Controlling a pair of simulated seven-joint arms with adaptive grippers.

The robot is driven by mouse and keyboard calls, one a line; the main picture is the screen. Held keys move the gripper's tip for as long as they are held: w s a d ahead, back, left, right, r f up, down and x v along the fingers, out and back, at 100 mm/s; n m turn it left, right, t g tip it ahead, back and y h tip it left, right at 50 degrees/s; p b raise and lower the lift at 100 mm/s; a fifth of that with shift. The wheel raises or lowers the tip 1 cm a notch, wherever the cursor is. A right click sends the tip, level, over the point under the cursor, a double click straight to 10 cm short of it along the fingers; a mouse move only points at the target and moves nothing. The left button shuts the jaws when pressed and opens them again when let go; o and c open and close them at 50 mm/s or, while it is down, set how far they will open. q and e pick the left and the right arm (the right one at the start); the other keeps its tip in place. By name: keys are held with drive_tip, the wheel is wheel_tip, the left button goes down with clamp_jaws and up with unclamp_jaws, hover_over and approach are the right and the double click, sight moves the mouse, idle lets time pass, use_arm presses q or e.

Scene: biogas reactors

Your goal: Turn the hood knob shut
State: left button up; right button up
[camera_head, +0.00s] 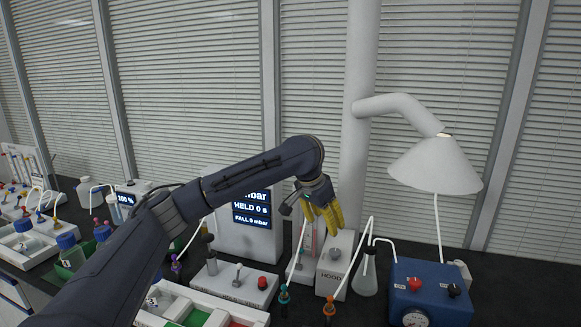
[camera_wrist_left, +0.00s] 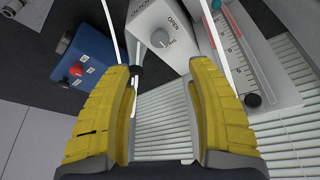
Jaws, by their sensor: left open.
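The hood knob (camera_head: 335,254) is a small grey knob on the sloped top of a white box (camera_head: 331,283) marked HOOD. In the left wrist view the knob (camera_wrist_left: 160,39) lies just beyond the gap between my fingertips, with the word OPEN printed beside it. Which mark it points to is too small to tell. My left gripper (camera_head: 332,219), with yellow ribbed fingers, hangs above the box, apart from the knob. In the left wrist view its fingers (camera_wrist_left: 163,67) are spread wide with nothing between them. My right gripper is not in view.
A flowmeter (camera_head: 305,253) stands close left. White tubes rise around the box. A white hood (camera_head: 436,166) hangs at the right.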

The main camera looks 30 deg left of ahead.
use_arm(q)
drive_tip(key=a+r+t+h, duration=0.2)
drive_tip(key=a+r+t, duration=0.3)
drive_tip(key=a+r, duration=0.6)
drive_tip(key=shift+w+r+t, duration=0.4)
drive_tip(key=shift+w+r, duration=0.05)
drive_tip(key=shift+r, duration=1.05)
